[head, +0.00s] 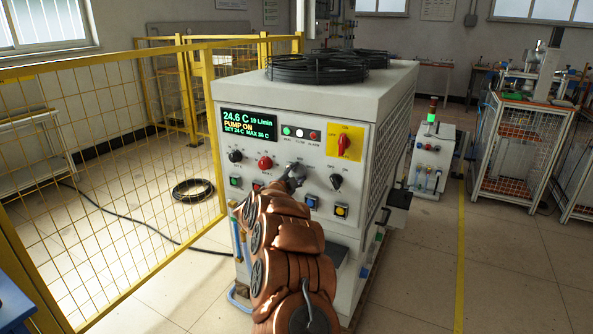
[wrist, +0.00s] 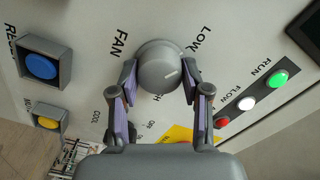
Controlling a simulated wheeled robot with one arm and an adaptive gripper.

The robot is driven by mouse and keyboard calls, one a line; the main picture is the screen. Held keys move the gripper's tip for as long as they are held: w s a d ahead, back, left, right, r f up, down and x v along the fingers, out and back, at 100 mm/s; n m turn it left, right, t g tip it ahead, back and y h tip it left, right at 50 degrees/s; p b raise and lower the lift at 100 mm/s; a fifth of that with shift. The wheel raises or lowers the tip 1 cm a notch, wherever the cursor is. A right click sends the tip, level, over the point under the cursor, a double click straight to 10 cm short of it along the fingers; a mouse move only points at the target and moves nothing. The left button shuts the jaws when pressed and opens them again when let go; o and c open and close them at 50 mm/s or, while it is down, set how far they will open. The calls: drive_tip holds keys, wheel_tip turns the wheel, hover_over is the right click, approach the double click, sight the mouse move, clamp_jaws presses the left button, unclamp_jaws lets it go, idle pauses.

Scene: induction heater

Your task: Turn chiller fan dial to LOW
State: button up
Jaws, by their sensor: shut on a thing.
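The chiller (head: 295,130) is a large pale cabinet with a control panel facing me. Its grey round fan dial (wrist: 160,62) shows in the wrist view, beside the printed words FAN and LOW. Another label below the dial is partly hidden; only its end, "GH", shows. A short white mark lies right of centre on the dial's face; I cannot tell exactly which setting it points to. My gripper (wrist: 160,80) is shut on the dial, with one finger on each side. In the head view my gripper (head: 291,178) is at the panel and mostly covers the dial.
A black knob (head: 235,156), a red knob (head: 265,162) and another black knob (head: 336,181) flank the fan dial. A red-and-yellow rotary switch (head: 344,142) is above right. A blue button (wrist: 41,66) shows in the wrist view. Yellow mesh fencing (head: 110,150) stands left.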

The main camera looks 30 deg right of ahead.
idle(0.5)
drive_tip(key=o, duration=1.1)
drive_tip(key=shift+o, duration=0.2)
drive_tip(key=shift+a, duration=0.1)
drive_tip(key=v, duration=1.2)
